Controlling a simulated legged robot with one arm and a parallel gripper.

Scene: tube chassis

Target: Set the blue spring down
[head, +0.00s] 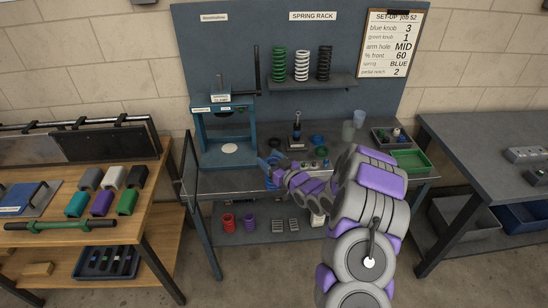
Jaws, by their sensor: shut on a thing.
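A blue piece, which looks like the blue spring (267,164), shows at the end of my arm, over the front part of the grey middle bench (225,181). My gripper (273,173) is shut on it; the fingers are small and partly hidden by my wrist. I cannot tell whether the spring touches the bench top. The spring rack shelf (340,82) on the back panel holds a green spring (279,64), a white spring (302,64) and a black spring (324,63) upright.
A blue press (207,137) stands at the bench's left. A damper-like part (297,127), small parts and a green tray (410,160) are farther right. A red coil (228,222) and purple coil (249,222) sit on the lower shelf. A clipboard (389,45) hangs above.

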